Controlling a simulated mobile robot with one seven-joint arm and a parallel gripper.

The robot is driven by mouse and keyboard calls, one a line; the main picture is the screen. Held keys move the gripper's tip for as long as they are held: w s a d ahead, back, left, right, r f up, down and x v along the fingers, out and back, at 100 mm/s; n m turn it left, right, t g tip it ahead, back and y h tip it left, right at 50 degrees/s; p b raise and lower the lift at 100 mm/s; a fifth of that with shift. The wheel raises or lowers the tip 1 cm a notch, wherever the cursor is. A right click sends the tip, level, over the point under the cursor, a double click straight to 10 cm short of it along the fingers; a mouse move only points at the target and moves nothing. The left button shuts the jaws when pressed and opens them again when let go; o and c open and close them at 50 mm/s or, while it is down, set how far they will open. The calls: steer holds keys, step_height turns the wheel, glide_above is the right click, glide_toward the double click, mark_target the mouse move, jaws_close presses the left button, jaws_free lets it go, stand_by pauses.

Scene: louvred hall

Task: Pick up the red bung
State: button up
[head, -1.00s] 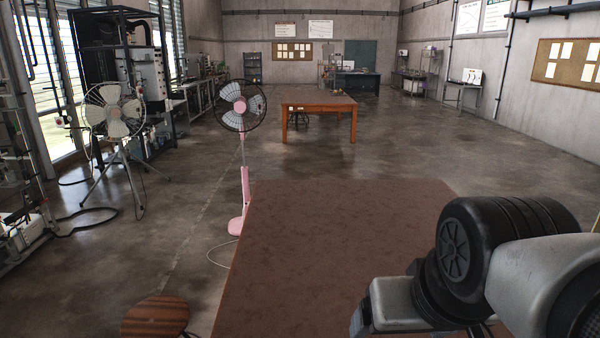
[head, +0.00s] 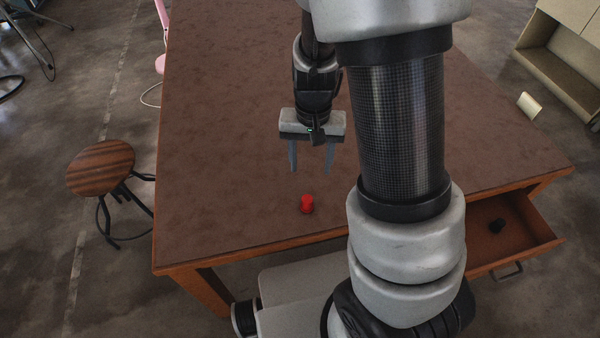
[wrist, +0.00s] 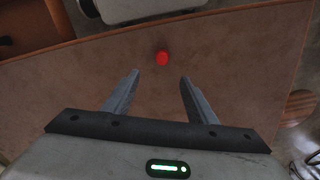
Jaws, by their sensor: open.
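The red bung (head: 307,204) stands on the brown table top (head: 230,130), near the table's front edge in the head view. In the wrist view the red bung (wrist: 162,58) shows beyond the fingertips, roughly between their lines. My gripper (head: 310,172) is open and empty above the table, a little behind the bung in the head view and apart from it. Its two fingers (wrist: 157,76) also show spread apart in the wrist view. Nothing hides the bung in either view.
A round wooden stool (head: 100,167) stands left of the table. A cabinet (head: 560,60) is at the far right. The table top around the bung is clear.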

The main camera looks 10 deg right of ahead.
steer(key=b, duration=0.2)
glide_above(307, 198)
steer(key=f, duration=1)
steer(key=shift+s+d+f, duration=0.15)
steer(key=shift+d+f, duration=0.05)
steer(key=shift+d, duration=0.05)
steer(key=shift+a+f+b, duration=0.15)
steer(key=shift+f+b, duration=0.15)
steer(key=shift+f, duration=1.25)
steer(key=shift+a+f+b, duration=0.1)
steer(key=shift+f+b, duration=0.15)
steer(key=shift+f, duration=1.25)
steer(key=c, duration=1.1)
